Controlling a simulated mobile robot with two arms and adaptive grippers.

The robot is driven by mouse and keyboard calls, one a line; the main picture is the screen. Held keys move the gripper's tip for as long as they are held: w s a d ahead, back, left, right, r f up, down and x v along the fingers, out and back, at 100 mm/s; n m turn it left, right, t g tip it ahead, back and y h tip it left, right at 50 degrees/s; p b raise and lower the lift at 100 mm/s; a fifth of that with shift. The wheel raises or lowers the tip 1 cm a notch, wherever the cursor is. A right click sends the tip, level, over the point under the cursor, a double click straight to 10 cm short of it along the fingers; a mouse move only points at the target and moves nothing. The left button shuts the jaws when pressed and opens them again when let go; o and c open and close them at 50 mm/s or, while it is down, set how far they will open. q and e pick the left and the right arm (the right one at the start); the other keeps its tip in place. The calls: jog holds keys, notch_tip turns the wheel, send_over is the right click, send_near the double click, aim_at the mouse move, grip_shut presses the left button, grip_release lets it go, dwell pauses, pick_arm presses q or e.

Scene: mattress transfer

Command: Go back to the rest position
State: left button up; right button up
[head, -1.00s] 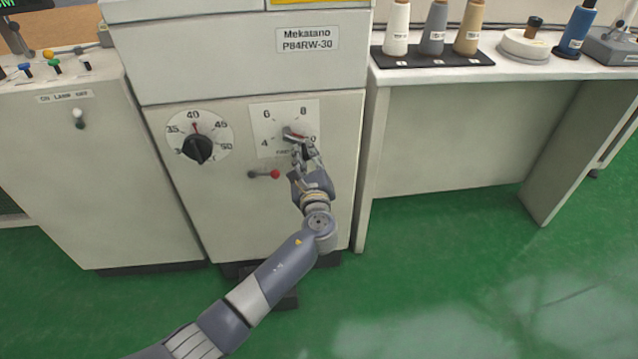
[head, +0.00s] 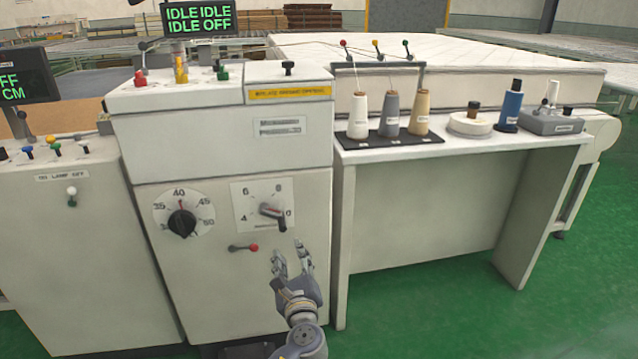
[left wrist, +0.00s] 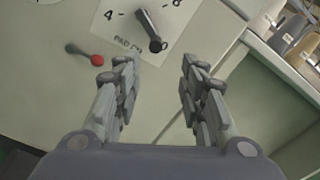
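My left gripper (head: 290,262) is in front of the machine's front panel, below and a little right of the lever dial (head: 263,207). In the left wrist view the gripper (left wrist: 155,95) is open, its two fingers apart with nothing between them. The lever dial's handle (left wrist: 152,30) shows ahead of the fingers, apart from them. The red-knobbed lever (head: 244,247) lies to the left of the gripper and also shows in the left wrist view (left wrist: 84,54). My right gripper is in no frame.
A round black-knobbed dial (head: 183,221) is on the same panel. A side table (head: 470,152) at right holds thread cones, a white disc, a blue spool and a grey device. A cabinet (head: 75,235) stands at left. Green floor (head: 430,320) is clear at the lower right.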

pick_arm(q)
jog(key=s+a+f+n+g+h, duration=0.1)
jog(key=s+a+f+n+g, duration=0.2)
jog(key=s+f+n, duration=0.55)
jog(key=s+a+f+n+g, duration=0.15)
jog(key=s+f+g, duration=0.35)
jog(key=f, duration=0.8)
jog(key=s+a+f+n+g+h, duration=0.15)
jog(key=s+a+f+n, duration=0.3)
jog(key=s+f, duration=0.45)
jog(key=s+f+n+g+h, duration=0.1)
jog(key=s+f+n+g, duration=0.3)
jog(key=s, duration=0.6)
jog(key=s+f+n+g+h, duration=0.2)
jog(key=s+f+n, duration=0.5)
jog(key=s, duration=0.4)
jog(key=s+a+p, duration=0.3)
jog(key=s+p, duration=1.3)
jog(key=shift+a+r+g, duration=0.15)
jog(key=shift+r+g, duration=0.15)
jog(key=shift+g, duration=0.15)
pick_arm(e)
jog(key=s+d+g, duration=0.1)
jog(key=s+d, duration=0.1)
jog(key=s, duration=1.4)
jog(key=shift+s+d+r, duration=0.15)
jog(key=shift+s+d, duration=0.05)
jog(key=shift+d, duration=0.05)
